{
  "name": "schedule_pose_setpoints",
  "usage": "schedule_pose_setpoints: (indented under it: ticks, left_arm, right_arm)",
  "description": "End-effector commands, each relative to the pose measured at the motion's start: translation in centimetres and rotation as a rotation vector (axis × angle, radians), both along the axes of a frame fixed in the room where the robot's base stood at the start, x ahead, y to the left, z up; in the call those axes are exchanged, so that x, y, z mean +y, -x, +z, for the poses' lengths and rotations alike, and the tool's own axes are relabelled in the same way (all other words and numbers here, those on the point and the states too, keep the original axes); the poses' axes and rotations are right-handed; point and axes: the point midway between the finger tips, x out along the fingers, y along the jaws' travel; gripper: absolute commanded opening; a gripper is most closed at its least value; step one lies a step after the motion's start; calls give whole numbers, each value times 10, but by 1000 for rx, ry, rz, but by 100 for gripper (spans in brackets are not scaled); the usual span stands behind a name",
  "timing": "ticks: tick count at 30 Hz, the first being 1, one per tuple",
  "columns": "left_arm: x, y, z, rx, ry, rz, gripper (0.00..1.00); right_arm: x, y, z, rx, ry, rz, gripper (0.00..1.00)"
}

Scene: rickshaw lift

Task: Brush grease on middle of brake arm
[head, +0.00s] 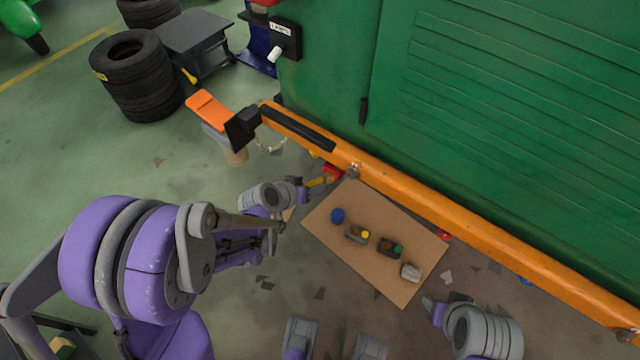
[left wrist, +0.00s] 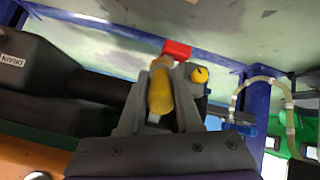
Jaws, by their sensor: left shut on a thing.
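My left gripper (head: 308,188) is shut on a brush with a yellow handle (left wrist: 160,92) and a red end (head: 332,171). The red end (left wrist: 177,50) points away from the jaws in the left wrist view. In the head view the brush is close to the orange beam (head: 420,205) along the green body; whether it touches cannot be told. A black bar (head: 297,128) lies along the beam's upper left end. I cannot tell which part is the brake arm. My right gripper (head: 430,304) is low right, away from the beam; its jaw opening is unclear.
A brown board (head: 330,230) lies below the beam, bearing a blue item (head: 338,216), small containers (head: 390,248) and a whitish cup (head: 411,271). Stacked tyres (head: 138,75) and a dark table (head: 195,32) stand upper left. The green body (head: 510,100) fills the upper right.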

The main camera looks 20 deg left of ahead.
Motion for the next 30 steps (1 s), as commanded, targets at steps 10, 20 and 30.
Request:
schedule_pose_setpoints:
  ticks: [10,20,30]
  left_arm:
    - [-9,-23,2,0,1,-2,0]
    - [-19,-52,2,0,-1,-2,0]
    - [-20,-55,1,2,-1,-1,0]
  right_arm:
    - [0,0,3,-1,0,0,50]
    - [0,0,4,-1,0,0,50]
    - [0,0,4,-1,0,0,50]
